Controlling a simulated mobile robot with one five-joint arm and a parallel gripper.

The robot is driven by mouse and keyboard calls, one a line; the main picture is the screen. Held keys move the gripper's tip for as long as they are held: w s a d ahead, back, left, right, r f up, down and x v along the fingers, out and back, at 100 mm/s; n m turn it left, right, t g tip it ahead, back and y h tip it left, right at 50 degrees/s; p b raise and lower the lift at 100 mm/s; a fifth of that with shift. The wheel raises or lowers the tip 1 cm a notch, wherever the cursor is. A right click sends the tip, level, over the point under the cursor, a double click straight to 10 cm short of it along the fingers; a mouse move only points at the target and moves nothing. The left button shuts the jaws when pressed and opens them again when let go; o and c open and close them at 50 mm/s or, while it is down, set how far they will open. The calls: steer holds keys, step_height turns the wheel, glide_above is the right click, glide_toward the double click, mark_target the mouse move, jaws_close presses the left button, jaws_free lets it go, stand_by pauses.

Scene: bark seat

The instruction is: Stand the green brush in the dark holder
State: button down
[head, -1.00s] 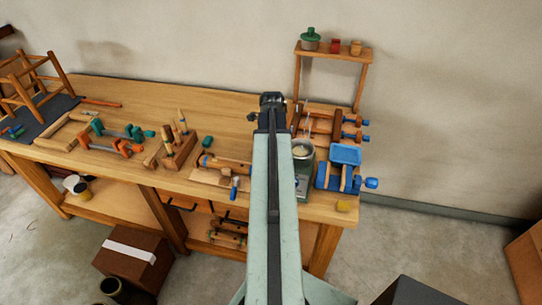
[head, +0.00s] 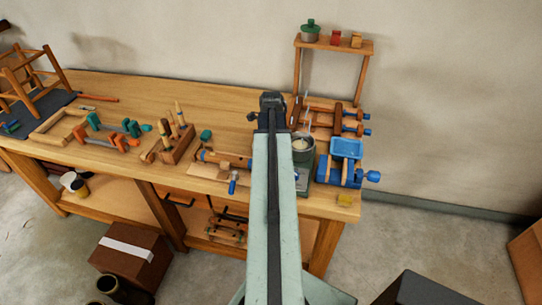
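My arm reaches away from me over the workbench, and my gripper (head: 271,100) is at its far end above the bench's back part. Its fingers are too small and hidden by the arm to tell whether they are open or shut. I cannot pick out the green brush for certain. A small teal-green piece (head: 206,135) lies on the bench left of my arm, too small to identify. I cannot make out a dark holder on the bench; my arm hides part of the bench top.
A metal pot (head: 302,148) stands right of my arm, beside a blue tray (head: 346,148) and blue-ended clamps. A small shelf (head: 335,44) stands at the back. Clamps (head: 108,138) and a tool block (head: 178,145) fill the left. Bare bench wood (head: 170,98) shows at the back left.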

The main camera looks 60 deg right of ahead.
steer(key=shift+f+b, duration=0.4)
steer(key=c, duration=1.2)
jaws_free()
steer(key=shift+c, duration=0.2)
steer(key=shift+o, duration=0.4)
steer(key=shift+o, duration=1.2)
steer(key=shift+r, duration=0.1)
step_height(320, 180, up, 7)
steer(key=p, duration=0.7)
